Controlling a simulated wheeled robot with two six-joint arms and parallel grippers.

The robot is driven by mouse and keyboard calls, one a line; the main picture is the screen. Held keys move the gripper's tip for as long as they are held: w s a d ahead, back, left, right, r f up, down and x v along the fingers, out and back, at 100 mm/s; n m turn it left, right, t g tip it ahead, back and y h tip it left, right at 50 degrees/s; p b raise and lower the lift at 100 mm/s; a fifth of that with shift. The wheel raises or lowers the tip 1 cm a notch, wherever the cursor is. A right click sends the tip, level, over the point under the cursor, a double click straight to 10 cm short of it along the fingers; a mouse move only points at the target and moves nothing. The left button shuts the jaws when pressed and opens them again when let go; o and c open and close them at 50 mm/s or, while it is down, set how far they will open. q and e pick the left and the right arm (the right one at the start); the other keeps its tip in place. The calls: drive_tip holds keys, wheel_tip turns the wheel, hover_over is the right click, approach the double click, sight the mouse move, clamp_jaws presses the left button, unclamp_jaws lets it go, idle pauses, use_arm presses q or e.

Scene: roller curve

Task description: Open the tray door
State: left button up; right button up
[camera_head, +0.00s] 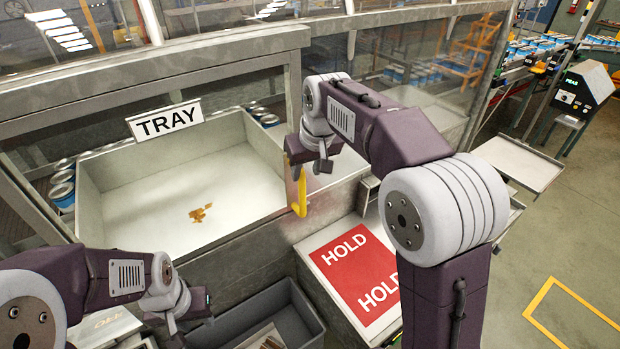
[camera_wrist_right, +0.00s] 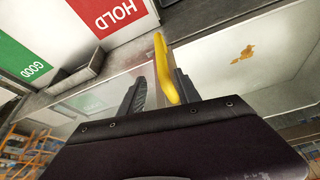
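The yellow handle (camera_head: 301,192) stands upright at the right front corner of the bay under the TRAY sign (camera_head: 166,121). My right gripper (camera_head: 308,170) is at the handle's upper part. In the right wrist view its fingers (camera_wrist_right: 160,88) are apart, with the yellow handle (camera_wrist_right: 162,62) between them, close to the right finger. I cannot tell whether they touch. The white tray (camera_head: 110,205) holds brown bits. A see-through panel (camera_wrist_right: 95,98) shows beside the handle; how far the door stands open is unclear. My left gripper (camera_head: 185,308) is low at left, its fingers unclear.
A red HOLD surface (camera_head: 352,270) lies right of the handle, and a green GOOD surface (camera_wrist_right: 22,58) lies beyond it. A dark grey bin (camera_head: 290,310) stands below the tray front. A frame post (camera_head: 295,95) rises behind my right gripper.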

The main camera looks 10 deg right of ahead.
sight(300, 187)
drive_tip(key=p+x, duration=0.2)
drive_tip(key=x, duration=0.6)
drive_tip(key=shift+w+f+p, duration=0.1)
drive_tip(key=shift+f+p, duration=0.2)
drive_tip(key=shift+f, duration=0.15)
drive_tip(key=shift+s+a, duration=0.2)
drive_tip(key=shift+a, duration=0.25)
drive_tip(key=shift+s+a, duration=0.1)
drive_tip(key=c, duration=0.9)
use_arm(q)
drive_tip(key=r, duration=0.2)
drive_tip(key=shift+s+a+r, duration=0.15)
drive_tip(key=shift+a+r, duration=0.05)
drive_tip(key=shift+r, duration=0.15)
use_arm(e)
drive_tip(key=shift+d, duration=0.25)
clamp_jaws()
